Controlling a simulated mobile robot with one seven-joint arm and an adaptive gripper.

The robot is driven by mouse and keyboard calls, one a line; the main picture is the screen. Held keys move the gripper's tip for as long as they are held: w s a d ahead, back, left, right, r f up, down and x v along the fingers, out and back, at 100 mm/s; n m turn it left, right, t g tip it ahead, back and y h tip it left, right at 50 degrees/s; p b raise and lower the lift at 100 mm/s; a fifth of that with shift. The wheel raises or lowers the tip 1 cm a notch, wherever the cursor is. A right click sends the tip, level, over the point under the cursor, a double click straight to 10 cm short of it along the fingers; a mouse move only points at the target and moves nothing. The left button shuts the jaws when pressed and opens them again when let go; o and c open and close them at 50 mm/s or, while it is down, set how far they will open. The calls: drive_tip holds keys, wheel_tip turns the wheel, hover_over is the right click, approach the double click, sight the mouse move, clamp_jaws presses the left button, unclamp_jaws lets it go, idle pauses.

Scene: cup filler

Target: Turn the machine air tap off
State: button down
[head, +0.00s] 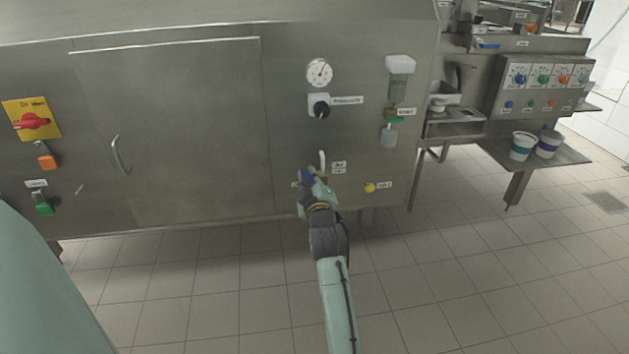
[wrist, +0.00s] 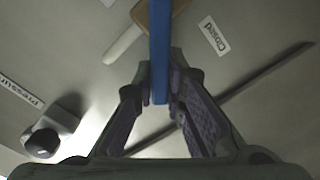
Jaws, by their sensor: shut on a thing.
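The air tap has a long flat blue handle (wrist: 159,45), seen between my fingertips in the wrist view. A tan, brass-like tap body (wrist: 142,12) and a pale pipe (wrist: 124,46) sit behind it. In the head view the pale pipe (head: 322,160) rises just above my gripper (head: 314,178), which hides most of the tap. My gripper, also in the wrist view (wrist: 160,82), is shut on the blue handle, with a finger on each side. A label reading "Closed" (wrist: 214,36) is on the panel beside the handle.
A black pressure knob (head: 321,109) and a gauge (head: 319,72) are above the tap. A yellow button (head: 370,187) is to its right. A cabinet door with a handle (head: 120,156) is to the left. Cups (head: 522,146) stand on a right shelf. The tiled floor is clear.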

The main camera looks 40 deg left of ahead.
drive_tip(key=shift+s+a+f+n+b, duration=0.15)
drive_tip(key=shift+f+n+b, duration=0.5)
drive_tip(key=shift+n, duration=0.75)
drive_tip(key=shift+s+a+f+n+b, duration=0.2)
drive_tip(key=shift+f+n+b, duration=0.4)
drive_tip(key=shift+n, duration=0.8)
drive_tip(key=shift+s+a+f+n+b, duration=0.15)
drive_tip(key=shift+f+n+b, duration=0.5)
drive_tip(key=shift+n, duration=0.75)
drive_tip(key=c, duration=1.6)
unclamp_jaws()
wheel_tip(320, 180, up, 10)
